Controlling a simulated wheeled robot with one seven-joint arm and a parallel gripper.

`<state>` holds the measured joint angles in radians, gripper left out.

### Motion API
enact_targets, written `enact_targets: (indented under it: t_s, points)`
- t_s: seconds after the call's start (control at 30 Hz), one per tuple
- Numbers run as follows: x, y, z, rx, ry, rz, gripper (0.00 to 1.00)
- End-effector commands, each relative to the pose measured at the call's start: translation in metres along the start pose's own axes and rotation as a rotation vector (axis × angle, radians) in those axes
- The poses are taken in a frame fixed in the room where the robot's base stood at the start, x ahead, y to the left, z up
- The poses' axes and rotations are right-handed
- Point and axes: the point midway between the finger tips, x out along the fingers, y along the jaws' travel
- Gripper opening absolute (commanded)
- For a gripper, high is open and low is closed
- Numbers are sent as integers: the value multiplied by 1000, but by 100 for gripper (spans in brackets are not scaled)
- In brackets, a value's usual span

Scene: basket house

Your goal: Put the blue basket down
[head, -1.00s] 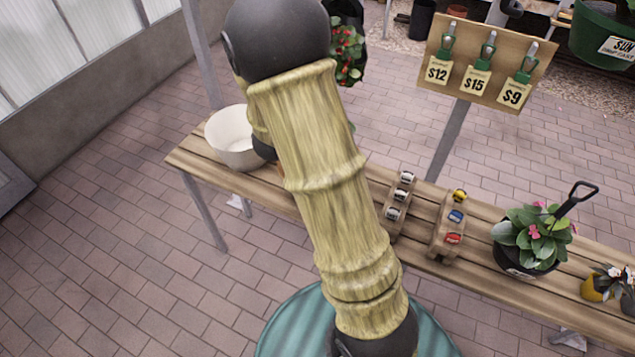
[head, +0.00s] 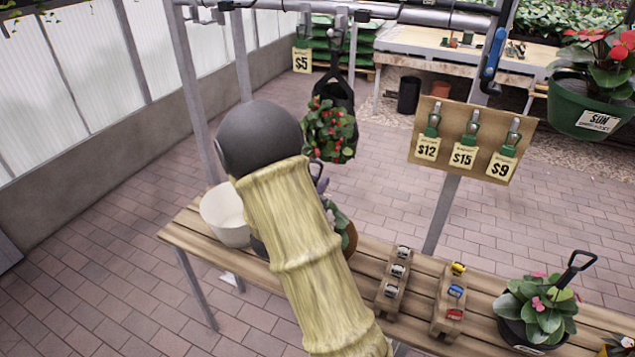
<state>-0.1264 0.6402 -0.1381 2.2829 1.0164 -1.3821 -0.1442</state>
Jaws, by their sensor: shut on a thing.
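I cannot make out a blue basket in the head view. My own arm, in a yellowish sleeve with a dark round joint, runs up across the middle of the picture and covers part of the bench. My gripper does not show; it is hidden behind the arm or out of the picture. A small purple-grey piece (head: 318,178) shows just right of the dark joint, but I cannot tell what it is. The wooden slatted bench (head: 412,262) runs from left to lower right under the arm.
A white pot (head: 226,214) stands at the bench's left end. Wooden blocks with small coloured items (head: 449,300) and a potted plant (head: 537,310) stand to the right. A price board (head: 465,140) rises behind the bench. A hanging red-flowered basket (head: 329,132) is near the arm.

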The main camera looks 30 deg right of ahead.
Motion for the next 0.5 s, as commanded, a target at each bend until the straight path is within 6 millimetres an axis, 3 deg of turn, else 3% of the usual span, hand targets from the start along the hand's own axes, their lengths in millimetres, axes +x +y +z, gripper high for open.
enact_targets:
  t_s: [0.33,0.5]
  points:
    - [1,0,33,-1,4,0,0]
    - [0,0,40,3,5,0,0]
